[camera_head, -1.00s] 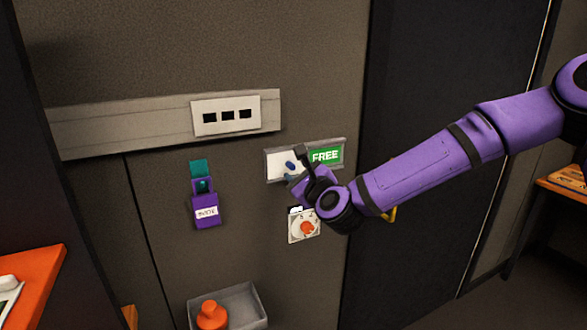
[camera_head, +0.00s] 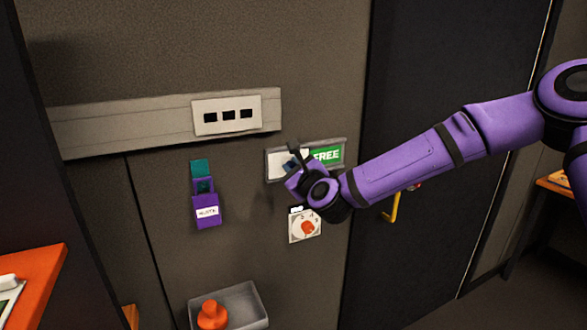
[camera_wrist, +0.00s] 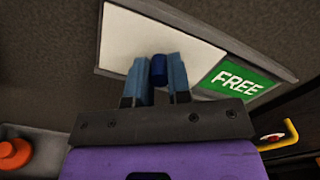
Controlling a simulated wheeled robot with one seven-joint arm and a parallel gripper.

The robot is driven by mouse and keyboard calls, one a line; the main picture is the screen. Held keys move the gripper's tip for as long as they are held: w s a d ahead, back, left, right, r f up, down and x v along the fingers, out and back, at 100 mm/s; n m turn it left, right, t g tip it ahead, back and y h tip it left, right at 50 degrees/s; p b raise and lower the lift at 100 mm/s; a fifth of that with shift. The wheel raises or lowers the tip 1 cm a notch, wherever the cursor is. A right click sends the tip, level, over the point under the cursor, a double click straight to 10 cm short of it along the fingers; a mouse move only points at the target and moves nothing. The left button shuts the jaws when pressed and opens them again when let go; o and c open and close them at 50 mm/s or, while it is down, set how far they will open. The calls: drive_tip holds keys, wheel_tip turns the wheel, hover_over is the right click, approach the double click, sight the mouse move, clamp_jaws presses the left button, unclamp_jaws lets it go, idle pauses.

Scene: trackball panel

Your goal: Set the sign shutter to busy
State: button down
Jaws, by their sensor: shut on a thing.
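The sign (camera_head: 276,168) is a framed plate on the wall, with a white shutter (camera_wrist: 164,40) covering its left part. A green panel reading FREE (camera_wrist: 237,80) shows at its right; it also shows in the head view (camera_head: 328,155). A small dark blue knob (camera_wrist: 159,69) stands out from the white shutter. My gripper (camera_wrist: 159,77) has its two blue-grey fingers on either side of the knob, shut on it. In the head view my gripper (camera_head: 292,165) is at the sign's left-middle part and hides the knob.
A dial with an orange knob (camera_head: 307,228) sits just below my wrist. A purple holder (camera_head: 206,210) hangs to the left, and a socket plate (camera_head: 226,115) is above. A grey tray (camera_head: 245,299) holds an orange object (camera_head: 212,315). A yellow door handle (camera_head: 394,207) is at the right.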

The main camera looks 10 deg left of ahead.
sight(328, 156)
drive_tip(key=w+d, duration=0.2)
drive_tip(key=d, duration=0.1)
drive_tip(key=w+d, duration=0.5)
drive_tip(key=d, duration=0.1)
drive_tip(key=shift+w+d, duration=0.15)
drive_tip(key=shift+d, duration=0.1)
drive_tip(key=c, duration=1.1)
unclamp_jaws()
drive_tip(key=shift+d, duration=0.15)
drive_tip(key=shift+o, duration=0.2)
drive_tip(key=v, duration=1)
drive_tip(key=shift+s+d, duration=0.2)
drive_tip(key=shift+s, duration=0.15)
